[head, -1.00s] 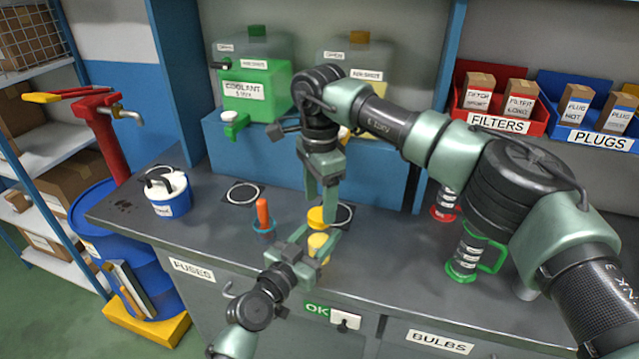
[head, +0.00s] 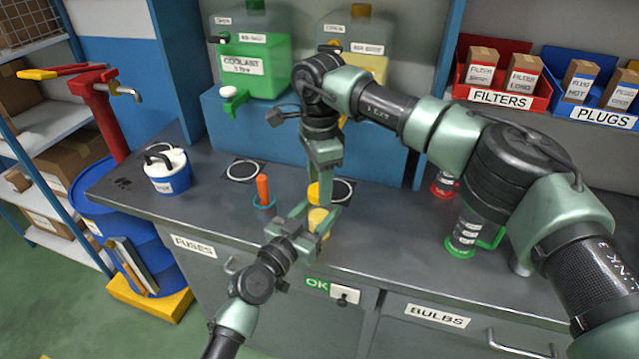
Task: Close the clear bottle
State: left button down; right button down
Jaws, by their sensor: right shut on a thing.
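The bottle with yellowish contents (head: 318,219) stands upright near the bench's front edge, partly hidden by my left gripper. My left gripper (head: 316,217) reaches in from the lower left with its fingers on either side of the bottle. Whether they press on it is unclear. A yellow cap (head: 313,191) is just above the bottle's top. My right gripper (head: 320,190) points down from above and is shut on the cap. The bottle's mouth is hidden, so I cannot tell whether cap and bottle touch.
A white-and-blue jug (head: 166,171) is further left. Green coolant (head: 255,70) and yellow (head: 362,60) tanks stand behind. A clear green-based jug (head: 463,238) is at the right.

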jog(key=m, duration=0.6)
jog(key=shift+m, duration=0.4)
jog(key=m, duration=0.6)
jog(key=shift+m, duration=0.3)
jog(key=c, duration=0.8)
grip_release()
jog(key=shift+o, duration=0.2)
jog(key=shift+r, duration=2.25)
jog(key=shift+c, duration=0.4)
notch_tip(320, 180, up, 4)
jog(key=n, duration=0.5)
jog(key=shift+f+n, duration=0.25)
jog(key=shift+n, duration=0.05)
